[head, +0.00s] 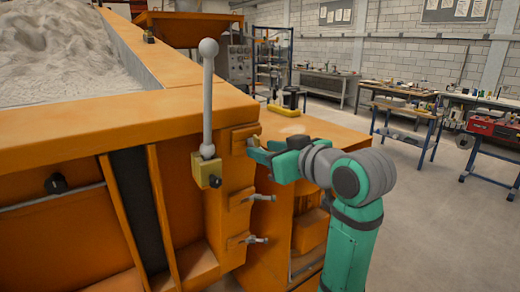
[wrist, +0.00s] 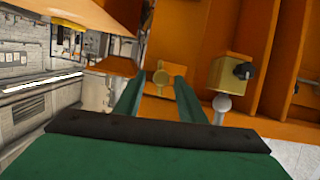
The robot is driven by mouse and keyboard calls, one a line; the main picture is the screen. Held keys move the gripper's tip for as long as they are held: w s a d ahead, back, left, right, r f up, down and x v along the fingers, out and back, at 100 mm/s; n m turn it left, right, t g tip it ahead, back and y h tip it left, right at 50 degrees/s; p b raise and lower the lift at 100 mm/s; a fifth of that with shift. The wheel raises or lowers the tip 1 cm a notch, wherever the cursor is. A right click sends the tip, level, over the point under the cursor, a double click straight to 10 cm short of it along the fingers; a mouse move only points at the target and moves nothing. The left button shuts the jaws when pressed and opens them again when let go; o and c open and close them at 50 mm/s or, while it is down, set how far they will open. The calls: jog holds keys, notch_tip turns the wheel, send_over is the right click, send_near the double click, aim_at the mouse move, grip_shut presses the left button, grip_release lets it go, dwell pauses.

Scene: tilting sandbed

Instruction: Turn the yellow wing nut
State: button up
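The yellow wing nut (wrist: 162,79) shows in the wrist view on an orange face, straight ahead between my fingertips. In the head view it is small and mostly hidden by my gripper at the post. My gripper (head: 262,152) points left at the upper part of the orange corner post (head: 235,180). In the wrist view its two green fingers (wrist: 160,85) stand apart on either side of the nut, with a gap visible on each side. Whether the tips reach past the nut I cannot tell.
A grey lever with a ball top (head: 208,95) rises from a yellow block (head: 207,171) left of my gripper. Two grey-handled latches (head: 262,197) sit below it. The sandbed (head: 55,50) is at upper left. Open floor (head: 440,235) lies to the right.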

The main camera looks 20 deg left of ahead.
jog(key=v, duration=0.8)
jog(key=shift+s+d, duration=0.25)
jog(key=shift+d, duration=0.05)
